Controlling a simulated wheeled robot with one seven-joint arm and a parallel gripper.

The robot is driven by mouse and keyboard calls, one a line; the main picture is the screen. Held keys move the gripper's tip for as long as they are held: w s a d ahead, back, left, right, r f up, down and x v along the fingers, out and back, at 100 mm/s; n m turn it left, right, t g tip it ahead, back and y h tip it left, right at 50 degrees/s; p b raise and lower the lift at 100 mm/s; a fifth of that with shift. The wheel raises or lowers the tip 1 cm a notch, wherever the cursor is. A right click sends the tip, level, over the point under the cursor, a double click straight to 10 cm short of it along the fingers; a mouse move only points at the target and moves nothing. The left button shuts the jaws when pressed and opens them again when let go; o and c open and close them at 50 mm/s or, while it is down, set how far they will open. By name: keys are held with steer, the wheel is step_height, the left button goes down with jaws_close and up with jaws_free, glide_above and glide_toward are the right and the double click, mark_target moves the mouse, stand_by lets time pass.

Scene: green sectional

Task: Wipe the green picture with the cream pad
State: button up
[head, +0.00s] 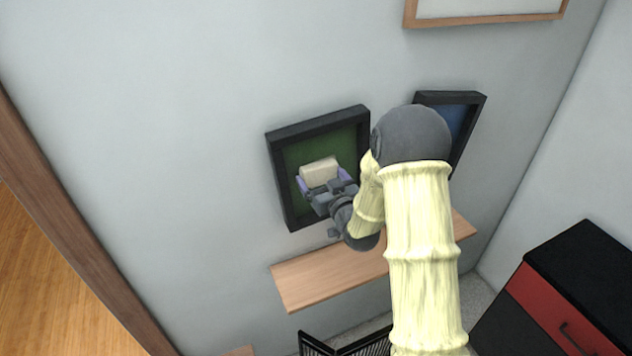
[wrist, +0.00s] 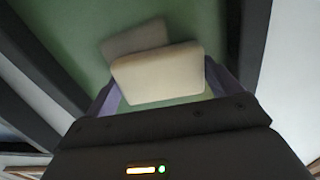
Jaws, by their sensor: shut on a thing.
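The green picture (head: 296,153) hangs on the wall in a thick black frame. It also fills the upper middle of the wrist view (wrist: 75,35). My gripper (head: 324,182) is in front of the picture, inside the frame's outline. It is shut on the cream pad (head: 319,171), with a purple finger on each side of it. In the wrist view the pad (wrist: 158,74) sits between the fingers and casts a shadow on the green surface. I cannot tell whether the pad touches the picture. My arm hides the frame's lower right part.
A blue picture (head: 455,118) in a black frame hangs to the right, partly behind my arm. A wooden shelf (head: 320,275) juts out below the pictures. A wood-framed picture (head: 480,20) is above. A black and red cabinet (head: 560,300) stands at lower right.

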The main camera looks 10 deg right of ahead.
steer(key=shift+w+d+r, duration=0.15)
steer(key=shift+w+d, duration=0.1)
steer(key=shift+d, duration=0.3)
steer(key=shift+w+d+r, duration=0.15)
steer(key=shift+w+d, duration=0.05)
steer(key=shift+d, duration=0.35)
steer(key=d, duration=0.2)
steer(key=w+d+b, duration=0.1)
steer(key=d, duration=0.1)
steer(key=shift+r, duration=0.2)
steer(key=shift+a, duration=0.1)
step_height(320, 180, down, 2)
steer(key=shift+w+f+b, duration=0.1)
steer(key=shift+f+b, duration=0.1)
steer(key=shift+b, duration=1)
steer(key=shift+s+a+f+b, duration=0.1)
steer(key=shift+s+a+b, duration=0.1)
steer(key=shift+a+b, duration=0.3)
steer(key=shift+s+a+f+b, duration=0.1)
steer(key=shift+s+a+b, duration=0.2)
steer(key=shift+a, duration=0.35)
steer(key=shift+s+a+f+b, duration=0.15)
steer(key=shift+a+b, duration=0.25)
steer(key=shift+a, duration=0.2)
